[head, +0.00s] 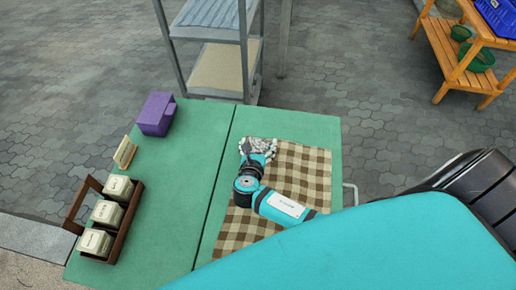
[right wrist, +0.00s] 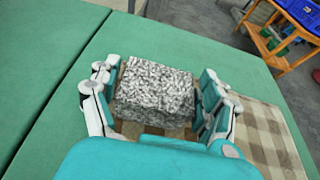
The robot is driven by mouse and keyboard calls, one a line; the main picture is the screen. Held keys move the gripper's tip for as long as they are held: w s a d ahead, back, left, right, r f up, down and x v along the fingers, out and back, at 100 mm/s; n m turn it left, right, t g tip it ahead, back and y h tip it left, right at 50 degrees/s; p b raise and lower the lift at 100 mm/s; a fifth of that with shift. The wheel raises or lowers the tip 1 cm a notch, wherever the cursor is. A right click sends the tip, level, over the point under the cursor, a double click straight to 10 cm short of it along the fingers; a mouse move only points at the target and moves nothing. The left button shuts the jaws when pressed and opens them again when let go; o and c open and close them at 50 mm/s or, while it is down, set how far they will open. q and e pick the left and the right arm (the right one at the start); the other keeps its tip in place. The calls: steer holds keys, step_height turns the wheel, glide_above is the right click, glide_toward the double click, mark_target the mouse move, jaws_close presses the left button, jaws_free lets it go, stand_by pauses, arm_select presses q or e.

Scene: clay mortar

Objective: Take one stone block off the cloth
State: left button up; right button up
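A grey, speckled stone block (head: 259,144) shows at the far left corner of the brown-and-cream checked cloth (head: 301,170), partly hidden by my right gripper (head: 252,157). In the right wrist view the stone block (right wrist: 156,92) sits between the two fingers of my right gripper (right wrist: 160,80), which lie against its left and right sides. The cloth (right wrist: 262,130) shows at the right of that view. I cannot tell whether the block rests on the cloth or is slightly raised. My left gripper is not in view.
A purple block (head: 156,113) stands on the green table (head: 190,165) at the far left. A small cream block (head: 124,152) and a brown rack (head: 128,212) with several cream blocks are nearer. A metal shelf (head: 225,65) stands beyond. The table's middle is clear.

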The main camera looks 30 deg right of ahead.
steer(key=c, duration=0.7)
steer(key=shift+c, duration=0.2)
steer(key=shift+r, duration=0.15)
